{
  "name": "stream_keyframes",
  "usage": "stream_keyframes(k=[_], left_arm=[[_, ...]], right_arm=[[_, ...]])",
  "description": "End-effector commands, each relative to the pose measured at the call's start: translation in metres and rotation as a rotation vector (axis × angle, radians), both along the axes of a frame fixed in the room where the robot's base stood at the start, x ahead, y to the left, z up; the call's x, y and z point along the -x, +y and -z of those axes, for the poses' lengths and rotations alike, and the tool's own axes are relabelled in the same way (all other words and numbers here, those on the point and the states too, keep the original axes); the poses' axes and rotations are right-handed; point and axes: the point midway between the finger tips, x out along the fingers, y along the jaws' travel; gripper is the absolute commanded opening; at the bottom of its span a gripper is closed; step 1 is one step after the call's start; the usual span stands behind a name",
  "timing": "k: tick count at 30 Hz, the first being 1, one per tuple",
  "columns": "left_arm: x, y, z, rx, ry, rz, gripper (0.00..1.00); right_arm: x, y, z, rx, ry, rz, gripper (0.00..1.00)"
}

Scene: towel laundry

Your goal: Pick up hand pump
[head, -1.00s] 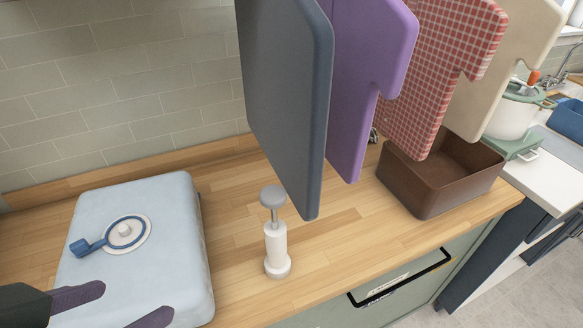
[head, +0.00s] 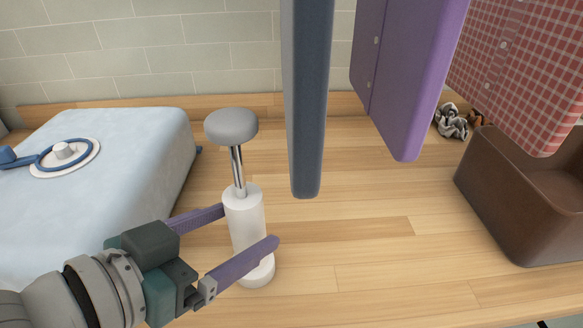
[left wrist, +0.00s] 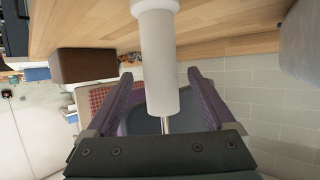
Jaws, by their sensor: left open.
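The hand pump (head: 246,222) stands upright on the wooden counter. It has a white cylinder body, a wider white base, a metal rod and a grey knob on top. My left gripper (head: 250,226) is open, with its two purple fingers on either side of the white body. In the left wrist view, the pump's white body (left wrist: 160,62) shows between the open fingers of the left gripper (left wrist: 160,85). The picture does not show the fingers closed on it. My right gripper is not in view.
A pale blue padded block (head: 110,190) with a round valve lies to the left. A dark slate hanging panel (head: 306,110), a purple one (head: 405,80) and a red checked one (head: 525,75) hang to the right. A brown bin (head: 510,200) stands at right. The counter (head: 370,240) between is clear.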

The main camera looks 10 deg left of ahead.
Motion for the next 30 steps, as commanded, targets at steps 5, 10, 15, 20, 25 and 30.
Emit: stream_keyframes(k=[5,10,15,20,25,30], left_arm=[[-0.013,-0.005,0.005,0.000,-0.001,-0.001,0.88],[-0.036,-0.014,0.016,-0.001,-0.001,-0.001,0.88],[-0.048,-0.020,0.023,-0.002,0.001,0.000,0.88],[-0.049,-0.020,0.022,0.000,0.001,0.001,0.88],[-0.049,-0.020,0.022,-0.001,0.002,0.000,0.77],[-0.049,-0.020,0.022,-0.001,0.002,0.000,0.58]], right_arm=[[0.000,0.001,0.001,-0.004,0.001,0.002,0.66],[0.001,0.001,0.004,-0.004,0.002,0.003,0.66],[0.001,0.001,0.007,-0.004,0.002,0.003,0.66],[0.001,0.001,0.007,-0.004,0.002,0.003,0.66],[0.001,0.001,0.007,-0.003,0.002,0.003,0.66],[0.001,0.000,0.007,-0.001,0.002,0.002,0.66]])
